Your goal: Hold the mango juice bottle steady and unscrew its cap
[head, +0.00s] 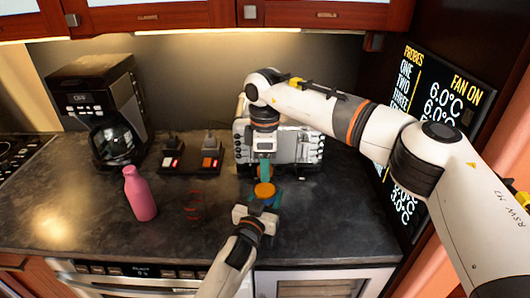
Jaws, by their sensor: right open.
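A small object with a round orange top (264,190), which looks like the capped mango juice bottle, stands on the dark counter right of centre. Its lower part is mostly hidden. My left gripper (262,207) reaches in from the front, low against the near side of it; its fingers are too small and hidden to tell whether they grip. My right gripper (265,170) points down from above, with teal fingers just behind and above the orange top. It is open, and I cannot tell whether it touches the cap.
A pink bottle (139,194) stands on the left of the counter. A coffee maker (105,105) and a dark switch panel (190,161) are behind. A silver appliance (299,146) sits close behind my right gripper. A display panel (436,95) stands at the right. The front-left counter is clear.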

